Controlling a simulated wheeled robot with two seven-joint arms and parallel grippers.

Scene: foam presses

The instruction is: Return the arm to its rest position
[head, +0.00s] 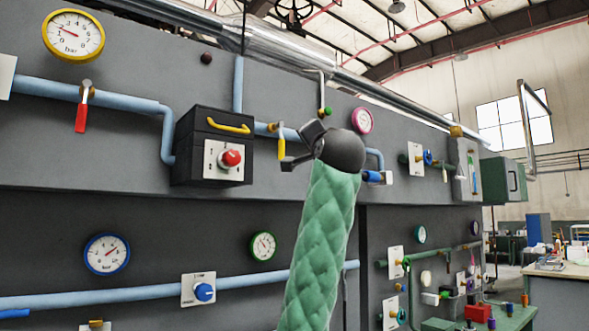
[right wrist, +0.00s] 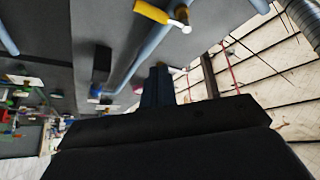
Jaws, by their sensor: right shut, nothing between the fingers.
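My right arm, in a green quilted sleeve (head: 318,250), rises through the lower middle of the head view. Its dark right gripper (head: 290,160) is raised in front of the grey wall panel, just right of the black box and close in the picture to a yellow-handled valve. The gripper is shut and empty. Its dark fingers also show in the right wrist view (right wrist: 158,86), close together, with the tilted panel and pipes beyond. My left gripper is in neither view.
The panel carries a black box (head: 199,125) with a red button (head: 231,158), a yellow valve handle (head: 281,146), a red valve handle (head: 81,117), light blue pipes (head: 130,98) and several gauges. A green-topped bench (head: 515,318) stands lower right. Open floor lies far right.

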